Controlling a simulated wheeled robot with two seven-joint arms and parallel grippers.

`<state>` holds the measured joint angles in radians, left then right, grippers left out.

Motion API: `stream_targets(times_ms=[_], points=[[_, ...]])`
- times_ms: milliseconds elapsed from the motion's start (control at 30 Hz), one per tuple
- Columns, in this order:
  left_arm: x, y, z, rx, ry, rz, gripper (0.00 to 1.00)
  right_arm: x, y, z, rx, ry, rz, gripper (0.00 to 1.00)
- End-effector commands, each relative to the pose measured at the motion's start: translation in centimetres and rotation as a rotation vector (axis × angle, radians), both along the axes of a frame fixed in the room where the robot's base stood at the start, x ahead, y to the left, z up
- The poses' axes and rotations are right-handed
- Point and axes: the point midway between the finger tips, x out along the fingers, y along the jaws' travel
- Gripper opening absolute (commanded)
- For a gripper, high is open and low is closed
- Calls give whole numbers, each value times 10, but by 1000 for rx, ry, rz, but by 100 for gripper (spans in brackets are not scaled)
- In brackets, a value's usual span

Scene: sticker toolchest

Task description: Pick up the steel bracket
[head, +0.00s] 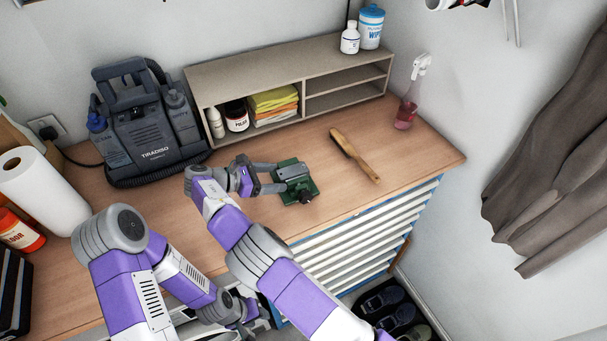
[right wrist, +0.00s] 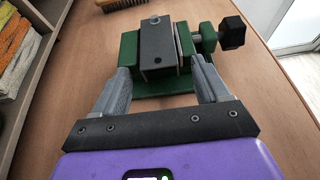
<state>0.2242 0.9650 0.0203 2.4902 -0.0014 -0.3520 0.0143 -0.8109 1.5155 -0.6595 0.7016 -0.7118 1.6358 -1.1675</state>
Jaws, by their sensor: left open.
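The steel bracket is a dark grey folded plate with a small hole. It shows in the head view (head: 292,171) and in the right wrist view (right wrist: 157,43), seated in a small green vise (head: 309,188) with a black knob. My right gripper (head: 279,177) reaches it from the left in the head view. In the right wrist view its two grey fingers (right wrist: 161,70) stand apart, one on each side of the bracket's near end, with gaps visible. My left gripper (head: 246,314) is low in front of the workbench, open and partly hidden by my arms.
A wooden brush (head: 355,155) lies right of the vise. A spray bottle (head: 405,113) stands farther right. A beige shelf (head: 240,75) with cloths and bottles is behind. A dark cleaning machine (head: 148,125) and paper roll (head: 45,190) are at left. The bench top between is clear.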

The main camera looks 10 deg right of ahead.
Motion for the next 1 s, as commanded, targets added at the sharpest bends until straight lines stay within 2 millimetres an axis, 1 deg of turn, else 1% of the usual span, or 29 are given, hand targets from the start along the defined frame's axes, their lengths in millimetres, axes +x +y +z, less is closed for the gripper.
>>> stream_targets(times_ms=[100,133,567,833,933,1000], points=[[0,1,1,1,1,1,43,0,-2,-2,0,3,-4,74],[0,1,1,1,1,1,43,0,-3,-2,0,3,-4,71],[0,0,1,0,0,1,43,1,-5,-2,-1,2,-8,5],[0,0,1,0,0,1,43,1,-5,2,-2,0,-9,5],[0,0,0,0,0,1,43,2,-5,14,-1,-2,-8,5],[0,0,0,1,1,1,43,2,-5,27,0,-5,-7,5]])
